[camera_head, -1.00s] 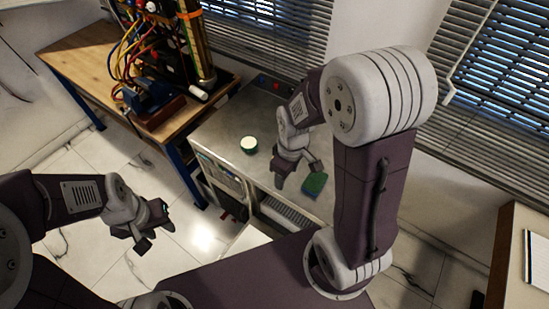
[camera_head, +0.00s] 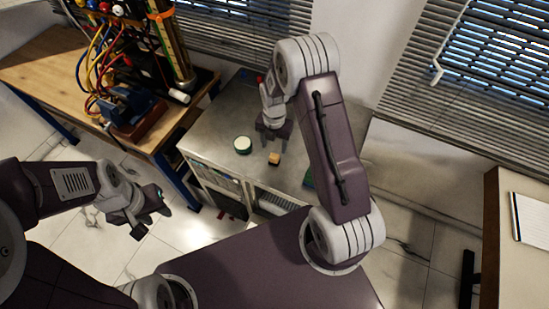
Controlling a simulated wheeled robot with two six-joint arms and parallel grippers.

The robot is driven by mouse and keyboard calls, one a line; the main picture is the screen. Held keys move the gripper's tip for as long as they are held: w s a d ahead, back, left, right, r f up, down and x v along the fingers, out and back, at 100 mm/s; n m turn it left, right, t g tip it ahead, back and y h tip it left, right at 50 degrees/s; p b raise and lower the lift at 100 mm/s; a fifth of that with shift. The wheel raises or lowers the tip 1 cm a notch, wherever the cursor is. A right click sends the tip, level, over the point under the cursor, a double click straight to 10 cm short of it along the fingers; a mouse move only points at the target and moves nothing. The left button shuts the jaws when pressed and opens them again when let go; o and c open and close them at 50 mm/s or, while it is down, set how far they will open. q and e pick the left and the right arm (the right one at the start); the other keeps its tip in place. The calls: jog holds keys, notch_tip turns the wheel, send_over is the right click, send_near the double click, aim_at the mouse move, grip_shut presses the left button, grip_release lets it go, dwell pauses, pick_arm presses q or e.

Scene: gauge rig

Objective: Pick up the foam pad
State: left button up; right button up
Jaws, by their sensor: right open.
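A small yellow-orange block (camera_head: 274,159) lies on the grey metal bench top, just in front of my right gripper. A flat green piece (camera_head: 308,179) lies to its right, mostly hidden behind my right arm. I cannot tell for sure which of the two is the foam pad. My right gripper (camera_head: 274,136) is open and empty, its fingers apart and pointing toward the block, which shows just past the fingertips. I see no contact. My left gripper (camera_head: 153,222) is open and empty, over the floor at the left, away from the bench.
A round green-and-white tin (camera_head: 243,145) stands on the metal bench (camera_head: 211,139), left of my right gripper. A wooden table (camera_head: 40,75) at the back left holds a rig with coloured hoses (camera_head: 105,65). A desk edge (camera_head: 495,230) is at the far right.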

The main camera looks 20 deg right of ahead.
aim_at(274, 156)
notch_tip(274, 156, down, 2)
jog(key=shift+w, duration=0.15)
jog(key=shift+w+a+f, duration=0.1)
jog(key=shift+w+f, duration=0.05)
jog(key=shift+f, duration=0.05)
jog(key=f+p, duration=0.1)
jog(key=f, duration=0.1)
jog(key=s+f+p, duration=0.1)
jog(key=f, duration=0.1)
jog(key=shift+s+f, duration=0.1)
jog(key=shift+f, duration=0.4)
pick_arm(q)
jog(key=shift+w+r, duration=0.25)
jog(key=shift+r, duration=0.75)
pick_arm(e)
grip_shut()
jog(key=shift+r, duration=0.1)
